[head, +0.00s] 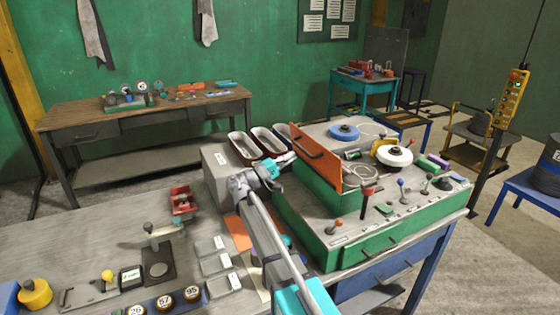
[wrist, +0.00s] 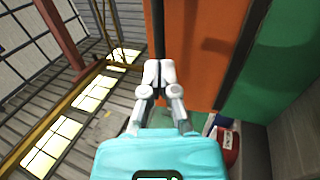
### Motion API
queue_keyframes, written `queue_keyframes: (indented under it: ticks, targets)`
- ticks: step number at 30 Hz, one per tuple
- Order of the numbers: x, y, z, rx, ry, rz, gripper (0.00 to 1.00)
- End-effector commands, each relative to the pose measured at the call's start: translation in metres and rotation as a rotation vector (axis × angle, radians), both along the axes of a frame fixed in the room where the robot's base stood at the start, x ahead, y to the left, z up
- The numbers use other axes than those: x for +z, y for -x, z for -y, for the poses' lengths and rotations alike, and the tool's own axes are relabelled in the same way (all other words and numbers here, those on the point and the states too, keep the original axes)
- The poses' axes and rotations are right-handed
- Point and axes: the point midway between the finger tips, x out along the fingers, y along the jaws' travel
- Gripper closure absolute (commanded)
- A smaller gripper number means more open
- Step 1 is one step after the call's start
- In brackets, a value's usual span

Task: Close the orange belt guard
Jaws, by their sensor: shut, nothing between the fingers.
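The orange belt guard (head: 325,167) stands upright, open, along the left side of the green machine (head: 330,235). A dark handle (head: 307,146) runs across its left face. My gripper (head: 292,156) is shut and empty, just left of the guard near its far end. In the wrist view the closed fingertips (wrist: 159,73) lie in front of the guard's orange panel (wrist: 195,50), by its dark edge. I cannot tell whether they touch it.
A white wheel (head: 394,156) and a blue wheel (head: 344,132) sit on the machine top, right of the guard. Small levers (head: 368,190) stand along its front. Metal bins (head: 243,146) and a grey box (head: 217,170) are close left of my gripper.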

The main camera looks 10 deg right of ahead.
Motion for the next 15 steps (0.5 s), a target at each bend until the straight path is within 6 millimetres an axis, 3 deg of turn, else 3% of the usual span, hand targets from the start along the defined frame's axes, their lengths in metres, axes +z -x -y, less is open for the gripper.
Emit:
queue_keyframes:
  ticks: [6,15]
  targets:
    - [0.007,-0.005,0.017,-0.001,0.0,0.0,1.0]
    - [0.007,-0.006,0.021,-0.001,0.0,0.0,1.0]
